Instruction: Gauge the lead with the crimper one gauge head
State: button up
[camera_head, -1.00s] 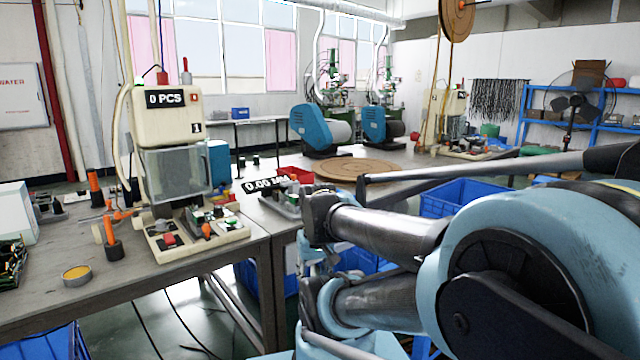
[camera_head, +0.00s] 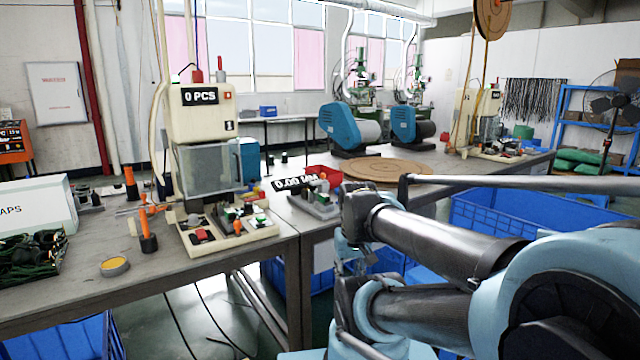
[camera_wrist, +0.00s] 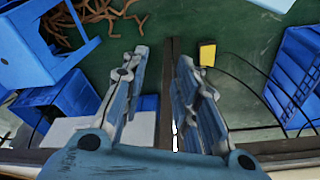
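Crimper one seems to be the cream machine (camera_head: 202,122) with a "0 PCS" display, at the left table's right end in the head view. A gauge reading "0.00 MM" (camera_head: 294,183) shows to its right, above a small grey fixture (camera_head: 318,205); I take this as the gauge head. I cannot single out the lead; a heap of dark wires (camera_head: 32,254) lies at the table's left. In the wrist view my gripper (camera_wrist: 163,62) is open and empty, its fingers apart above the floor.
The grey table (camera_head: 150,282) has a yellow-topped tin (camera_head: 114,266) and orange-handled tools (camera_head: 148,230). A round brown board (camera_head: 375,171) lies on the table behind. Blue bins (camera_head: 520,222) stand at right. The wrist view shows blue bins (camera_wrist: 40,95) and brown cords (camera_wrist: 100,12).

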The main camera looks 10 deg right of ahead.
jog(key=shift+s+a+r, duration=0.15)
jog(key=shift+s+r, duration=0.1)
jog(key=shift+r, duration=0.05)
grip_shut()
jog(key=w+a+r+m+t+y, duration=0.1)
jog(key=w+r+y, duration=0.25)
jog(key=w, duration=0.65)
jog(key=w+r+m+y, duration=0.2)
jog(key=w+r, duration=0.3)
jog(key=w, duration=0.5)
jog(key=w+a+r+m+t+y, duration=0.1)
jog(key=w+r+y, duration=0.3)
jog(key=w, duration=0.7)
jog(key=w+d+f+m+t+y, duration=0.25)
jog(key=w+d+t+y, duration=0.35)
jog(key=w+d, duration=1.6)
jog(key=shift+m+h, duration=0.25)
jog(key=x, duration=1)
jog(key=shift+w+a, duration=0.1)
jog(key=shift+a, duration=0.15)
jog(key=shift+s+a, duration=0.25)
jog(key=shift+a, duration=0.65)
jog(key=shift+s+a, duration=0.25)
jog(key=shift+a, duration=0.6)
